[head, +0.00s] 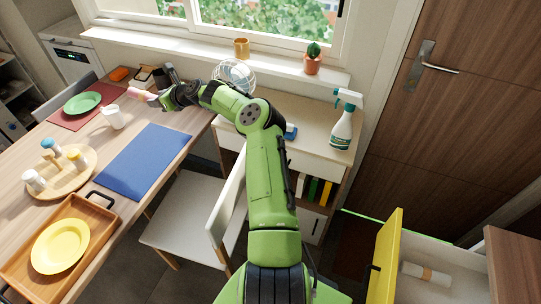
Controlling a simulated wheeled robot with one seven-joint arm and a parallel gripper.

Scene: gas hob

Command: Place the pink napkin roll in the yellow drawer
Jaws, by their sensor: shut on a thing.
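The pink napkin roll (142,94) is at the far end of the wooden table, near the red placemat. My gripper (159,98) reaches across the table and is shut on the roll, which sticks out to the left of the fingers. Whether the roll touches the table cannot be told. The yellow drawer (386,258) is at the lower right, pulled open, with a yellow front and a pale inside. A cream roll with a tan band (427,273) lies in it.
A white cup (113,116) stands close to my gripper. A green plate (83,103), a blue placemat (144,161) and a wooden tray (93,247) are on the table. A white chair (190,217), a low cabinet (306,148) and a spray bottle (344,120) lie between table and drawer.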

